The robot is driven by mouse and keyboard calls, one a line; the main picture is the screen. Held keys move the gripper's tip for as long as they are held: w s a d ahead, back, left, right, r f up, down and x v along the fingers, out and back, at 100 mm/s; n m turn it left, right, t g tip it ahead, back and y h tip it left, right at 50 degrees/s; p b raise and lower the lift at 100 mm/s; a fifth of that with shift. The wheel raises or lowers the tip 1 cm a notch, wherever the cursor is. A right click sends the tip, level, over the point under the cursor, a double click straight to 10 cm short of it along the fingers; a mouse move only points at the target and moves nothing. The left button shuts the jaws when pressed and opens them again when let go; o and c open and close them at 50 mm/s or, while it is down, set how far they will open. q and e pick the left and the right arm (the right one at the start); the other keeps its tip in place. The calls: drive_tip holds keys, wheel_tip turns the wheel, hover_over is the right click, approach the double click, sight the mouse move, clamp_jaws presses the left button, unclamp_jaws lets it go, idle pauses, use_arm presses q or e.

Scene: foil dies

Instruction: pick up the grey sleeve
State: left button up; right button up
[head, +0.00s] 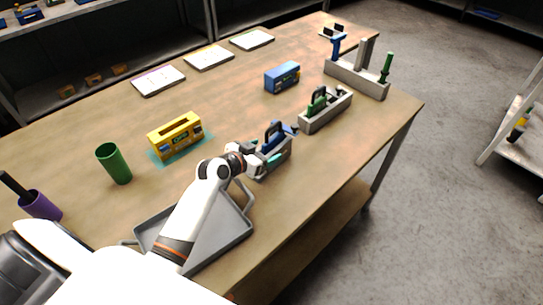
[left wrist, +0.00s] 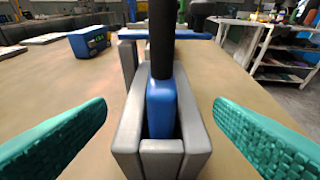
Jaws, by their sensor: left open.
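A grey sleeve (head: 286,154) stands upright on the wooden table near its right edge, with a blue piece with a black handle in it. In the left wrist view the grey sleeve (left wrist: 197,140) fills the middle, and the blue piece (left wrist: 160,105) sits in its slot with the black handle rising out of the top. My left gripper (head: 262,160) is at the sleeve. Its teal fingers (left wrist: 160,104) are open, one on each side of the sleeve, with a visible gap on both sides. My right gripper is not in view.
A second grey holder (head: 327,112) with a green piece and a grey stand (head: 357,80) are farther back. A grey tray (head: 225,238) lies under my left arm. A yellow box (head: 176,137), blue box (head: 282,78), green cup (head: 114,164) and purple cup (head: 41,206) stand around.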

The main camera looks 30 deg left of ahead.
sight(272, 146)
use_arm(q)
drive_tip(key=b+x, duration=0.2)
drive_tip(key=x, duration=0.2)
drive_tip(key=shift+s, duration=0.1)
drive_tip(key=shift+w+d, duration=0.15)
drive_tip(key=shift+w, duration=0.2)
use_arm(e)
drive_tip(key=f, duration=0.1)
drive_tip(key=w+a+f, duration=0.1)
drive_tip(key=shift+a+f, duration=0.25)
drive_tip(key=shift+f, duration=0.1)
use_arm(q)
drive_tip(key=shift+s, duration=0.1)
drive_tip(key=shift+c, duration=0.2)
drive_tip(key=shift+c, duration=1.4)
drive_tip(key=c, duration=0.9)
drive_tip(key=shift+r, duration=0.2)
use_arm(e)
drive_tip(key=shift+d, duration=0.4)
